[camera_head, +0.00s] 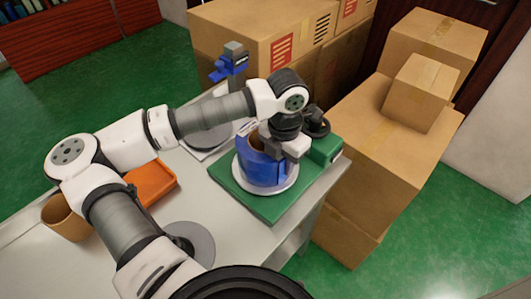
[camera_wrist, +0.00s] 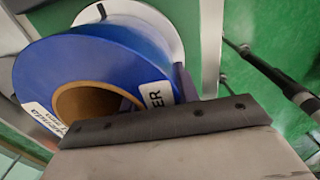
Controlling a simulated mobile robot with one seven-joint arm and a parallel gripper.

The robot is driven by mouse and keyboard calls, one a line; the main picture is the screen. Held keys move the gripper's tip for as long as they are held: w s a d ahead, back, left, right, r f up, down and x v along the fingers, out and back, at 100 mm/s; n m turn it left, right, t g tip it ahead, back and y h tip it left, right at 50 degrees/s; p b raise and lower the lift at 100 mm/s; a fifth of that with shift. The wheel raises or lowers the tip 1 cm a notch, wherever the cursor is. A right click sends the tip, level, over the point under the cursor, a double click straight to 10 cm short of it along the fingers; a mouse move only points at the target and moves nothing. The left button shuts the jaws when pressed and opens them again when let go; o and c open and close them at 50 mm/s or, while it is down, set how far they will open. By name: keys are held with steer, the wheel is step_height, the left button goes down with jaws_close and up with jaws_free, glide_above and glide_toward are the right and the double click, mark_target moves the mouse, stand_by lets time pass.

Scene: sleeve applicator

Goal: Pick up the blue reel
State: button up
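The blue reel (camera_head: 262,172) stands upright on a white disc (camera_head: 284,184) on the green base plate (camera_head: 231,186), near the right end of the table. In the wrist view the blue reel (camera_wrist: 55,70) shows close up, with a brown cardboard core and white labels. My gripper (camera_head: 281,147) is at the top right part of the reel. In the wrist view one dark finger of my gripper (camera_wrist: 160,92) is just outside the reel's right edge, and a darker shape shows at the core. Whether the fingers press on the reel's wall is not clear.
A green block (camera_head: 325,150) adjoins the plate at right. A grey post with a blue head (camera_head: 228,66) stands behind. An orange tray (camera_head: 153,184), a brown cardboard tube (camera_head: 66,217) and a grey disc (camera_head: 197,238) are at left. Cardboard boxes (camera_head: 378,150) stand beyond the table's right edge.

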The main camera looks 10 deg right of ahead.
steer(key=shift+c, duration=0.3)
jaws_close()
stand_by(1.2)
